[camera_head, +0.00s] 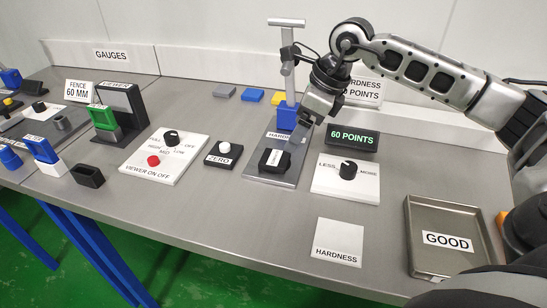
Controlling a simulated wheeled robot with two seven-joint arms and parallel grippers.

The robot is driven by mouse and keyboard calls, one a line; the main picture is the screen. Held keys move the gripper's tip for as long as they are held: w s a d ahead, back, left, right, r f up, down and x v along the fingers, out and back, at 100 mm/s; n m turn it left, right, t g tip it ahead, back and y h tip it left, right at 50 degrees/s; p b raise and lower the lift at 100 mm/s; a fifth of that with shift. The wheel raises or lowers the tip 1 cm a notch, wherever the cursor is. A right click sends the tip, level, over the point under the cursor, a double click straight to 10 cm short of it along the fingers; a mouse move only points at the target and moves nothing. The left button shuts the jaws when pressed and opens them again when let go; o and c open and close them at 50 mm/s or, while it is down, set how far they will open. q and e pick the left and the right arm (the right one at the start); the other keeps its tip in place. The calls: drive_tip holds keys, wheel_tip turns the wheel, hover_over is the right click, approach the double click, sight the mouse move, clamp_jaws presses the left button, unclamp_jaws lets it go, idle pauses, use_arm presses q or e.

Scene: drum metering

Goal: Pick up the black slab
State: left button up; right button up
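My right arm comes in from the right, and my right gripper (308,122) is just above and to the right of this block, beside the blue part of the stand. The fingertips are small and partly hidden, so I cannot tell whether they are open or touch the block. My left gripper is not in view.
The stand's upright post (287,70) rises close to my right gripper. A 60 POINTS display (352,139) and a dial box (345,187) are to the right. A GOOD tray (421,262) and a white HARDNESS pad (339,237) are in front. Grey, blue and yellow slabs (252,95) lie behind.

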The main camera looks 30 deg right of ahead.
sight(276, 158)
drive_tip(key=x, duration=0.2)
drive_tip(key=shift+w+a+f, duration=0.1)
drive_tip(key=shift+f, duration=0.25)
drive_tip(key=a+f, duration=0.1)
drive_tip(key=w+a+f+p, duration=0.1)
drive_tip(key=f, duration=0.1)
drive_tip(key=shift+w+f, duration=0.2)
drive_tip(key=shift+f, duration=0.05)
drive_tip(key=shift+w+a+f, duration=0.1)
drive_tip(key=shift+w+f, duration=0.05)
drive_tip(key=shift+f, duration=0.4)
drive_tip(key=c, duration=1.2)
drive_tip(key=shift+o, duration=0.2)
